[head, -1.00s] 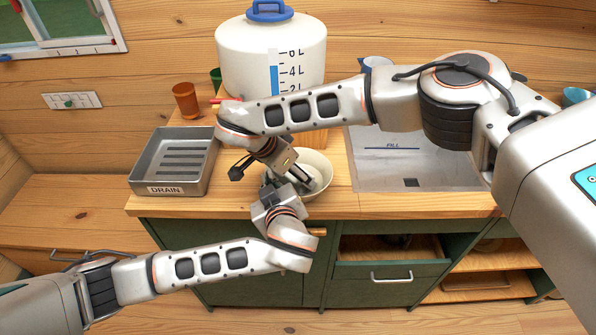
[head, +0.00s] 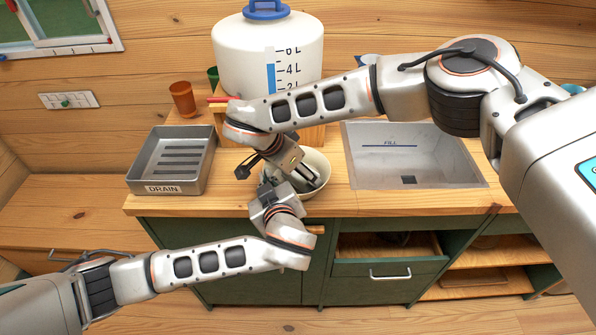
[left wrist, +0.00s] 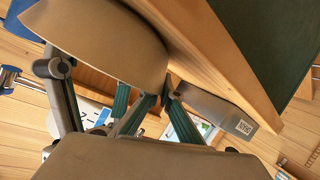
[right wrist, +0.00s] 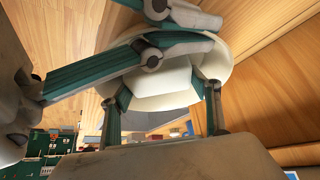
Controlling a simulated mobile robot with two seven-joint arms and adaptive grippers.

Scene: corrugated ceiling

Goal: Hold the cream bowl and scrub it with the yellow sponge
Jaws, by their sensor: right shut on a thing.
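The cream bowl (head: 322,163) is at the counter's front edge in the head view, partly hidden behind my grippers. It fills the back of the right wrist view (right wrist: 222,72) and the upper left of the left wrist view (left wrist: 100,40). My left gripper (head: 287,184) is at the bowl's near left rim, its fingers closed on the wall. My right gripper (head: 306,174) reaches down into the bowl from above. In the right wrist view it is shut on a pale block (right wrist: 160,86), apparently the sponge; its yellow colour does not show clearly. The sponge is hidden in the head view.
A metal drain tray (head: 137,160) stands left of the bowl, and a sink basin (head: 415,165) lies to the right. A white water container (head: 240,65) and an orange cup (head: 183,98) are behind. My right arm spans above the counter.

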